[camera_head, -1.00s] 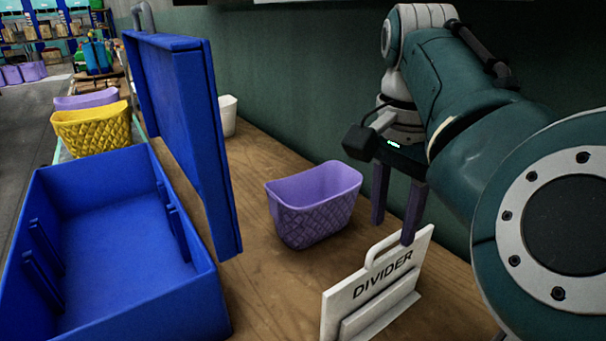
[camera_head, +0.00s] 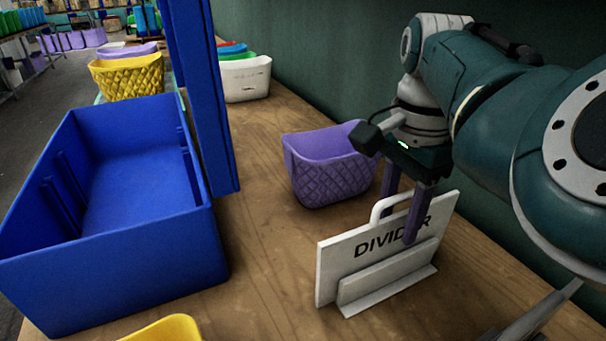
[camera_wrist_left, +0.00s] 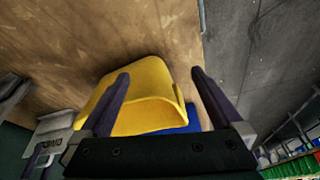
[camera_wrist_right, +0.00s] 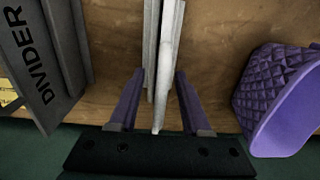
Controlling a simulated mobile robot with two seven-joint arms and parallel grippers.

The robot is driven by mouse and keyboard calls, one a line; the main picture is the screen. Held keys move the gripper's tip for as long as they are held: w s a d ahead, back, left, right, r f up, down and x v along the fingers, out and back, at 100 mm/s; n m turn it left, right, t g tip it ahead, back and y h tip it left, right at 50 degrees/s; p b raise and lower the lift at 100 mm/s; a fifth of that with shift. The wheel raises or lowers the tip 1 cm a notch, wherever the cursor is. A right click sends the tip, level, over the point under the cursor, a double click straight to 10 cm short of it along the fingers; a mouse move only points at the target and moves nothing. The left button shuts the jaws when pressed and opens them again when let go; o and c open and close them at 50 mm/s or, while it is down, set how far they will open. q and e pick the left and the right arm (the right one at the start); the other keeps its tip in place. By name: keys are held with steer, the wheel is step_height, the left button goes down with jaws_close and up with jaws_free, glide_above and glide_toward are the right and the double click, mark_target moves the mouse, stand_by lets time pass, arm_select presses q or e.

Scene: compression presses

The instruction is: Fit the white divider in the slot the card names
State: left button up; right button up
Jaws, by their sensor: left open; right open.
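The white divider (camera_head: 345,260) stands upright in a low white stand on the wooden bench, with DIVIDER on its face and a loop handle on top. My right gripper (camera_head: 402,213) is open at its top edge, one finger in front of the lettering. In the right wrist view its thin edge (camera_wrist_right: 163,65) lies between the spread fingers. The blue box (camera_head: 110,260) at left has paired vertical ribs inside its side walls. My left gripper (camera_wrist_left: 160,82) is open above a yellow bin (camera_wrist_left: 150,90) and is not in the head view. I cannot make out the card.
A purple bin (camera_head: 325,172) stands behind the divider. A tall blue panel (camera_head: 210,110) rises by the box. White (camera_head: 245,82) and yellow (camera_head: 125,80) bins stand farther back. Another grey plate marked DIVIDER (camera_wrist_right: 40,60) shows in the right wrist view. Bare bench lies between box and divider.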

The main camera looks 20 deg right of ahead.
mark_target(393, 234)
step_height(393, 234, down, 4)
steer(key=shift+a+r+b, duration=0.1)
steer(key=shift+b, duration=0.3)
jaws_close()
stand_by(1.2)
